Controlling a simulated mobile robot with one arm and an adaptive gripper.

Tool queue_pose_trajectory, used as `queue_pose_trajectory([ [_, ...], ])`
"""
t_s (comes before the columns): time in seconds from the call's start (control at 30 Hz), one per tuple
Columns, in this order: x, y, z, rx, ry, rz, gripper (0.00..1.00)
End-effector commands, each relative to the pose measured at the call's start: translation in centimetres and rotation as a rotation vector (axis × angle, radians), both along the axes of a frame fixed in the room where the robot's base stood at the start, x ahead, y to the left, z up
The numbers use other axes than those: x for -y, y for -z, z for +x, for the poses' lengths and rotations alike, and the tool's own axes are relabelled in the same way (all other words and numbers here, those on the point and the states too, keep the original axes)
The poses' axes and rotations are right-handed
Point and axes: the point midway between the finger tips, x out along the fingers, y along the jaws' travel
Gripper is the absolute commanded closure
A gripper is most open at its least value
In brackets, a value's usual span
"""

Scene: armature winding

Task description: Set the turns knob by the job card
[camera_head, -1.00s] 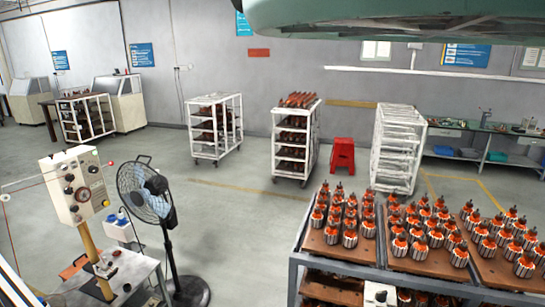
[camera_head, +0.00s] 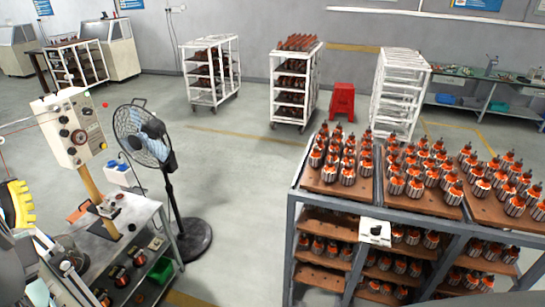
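The control box (camera_head: 75,128) of the winding machine stands on an orange post at the left. Its front carries several dark round knobs (camera_head: 79,137), a red button and a green light. The markings are too small to read, so I cannot tell which is the turns knob or where it points. A small white card-like piece (camera_head: 375,232) with a dark mark sits on the front of the armature rack. I cannot tell whether it is the job card.
A standing fan (camera_head: 146,137) is just right of the control box. The machine's bench (camera_head: 105,235) is below it. The armature rack (camera_head: 340,212) fills the lower right. Clear floor (camera_head: 240,170) lies between. A yellow ridged part (camera_head: 17,203) shows at the left edge.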

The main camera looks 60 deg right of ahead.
Motion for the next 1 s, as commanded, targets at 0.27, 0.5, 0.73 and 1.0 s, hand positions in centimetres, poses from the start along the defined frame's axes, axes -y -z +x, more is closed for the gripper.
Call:
queue_pose_trajectory([
  [0.27, 0.9, 7.5, 6.6, -0.313, -0.329, 0.436, 0.59],
  [0.5, -1.5, 14.1, 9.6, -0.544, -0.622, 0.851, 0.59],
  [0.73, -6.2, 19.1, 9.8, -0.758, -0.888, 1.247, 0.59],
  [1.0, -11.9, 22.3, 7.3, -1.009, -1.114, 1.631, 0.59],
])
